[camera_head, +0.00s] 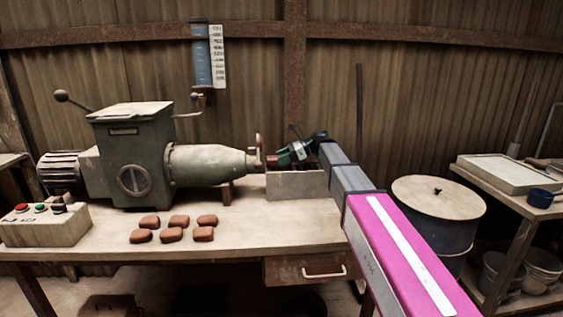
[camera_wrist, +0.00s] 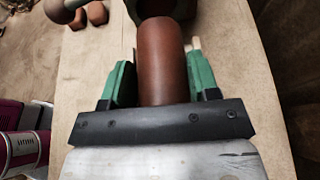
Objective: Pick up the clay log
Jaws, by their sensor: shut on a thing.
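The clay log is a smooth reddish-brown cylinder (camera_wrist: 161,62) in the wrist view. It lies lengthwise between the two green fingers of my gripper (camera_wrist: 161,80), which is shut on it. The log's far end is close to the dark round mouth of the press nozzle (camera_wrist: 198,8); I cannot tell whether they touch. In the head view my gripper (camera_head: 294,152) is just right of the nozzle of the green press (camera_head: 210,164), above a pale block (camera_head: 297,185). Only a small reddish bit of the log (camera_head: 272,160) shows there.
Several brown clay pieces (camera_head: 172,235) lie at the front of the workbench (camera_head: 110,250). A control box (camera_head: 45,226) stands at its left end. A lidded drum (camera_head: 438,196) and a side table with a tray (camera_head: 510,169) stand to the right.

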